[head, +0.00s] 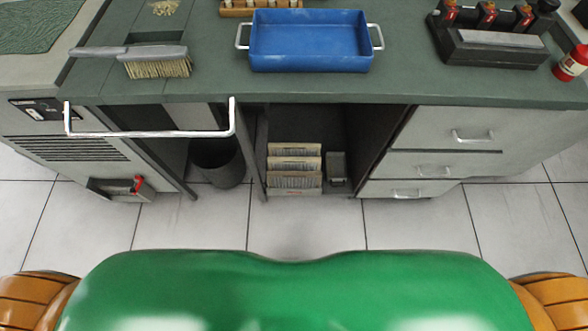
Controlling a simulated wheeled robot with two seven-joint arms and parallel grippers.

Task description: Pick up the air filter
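I cannot surely identify the air filter in the head view. In the open bay under the counter, a holder of beige punch cards (294,178) stands on the left side. A small dark grey block (337,168) stands beside it on the right; it is too small to tell what it is. Neither of my grippers is in view.
The green counter (300,88) carries a blue tray (311,45), a brush (158,68), a dark rack with red-topped items (490,40) and a red bottle (573,63). A white rail (150,133) juts out at left. A dark bin (217,163) stands below. Drawers (430,165) are shut. The tiled floor is clear.

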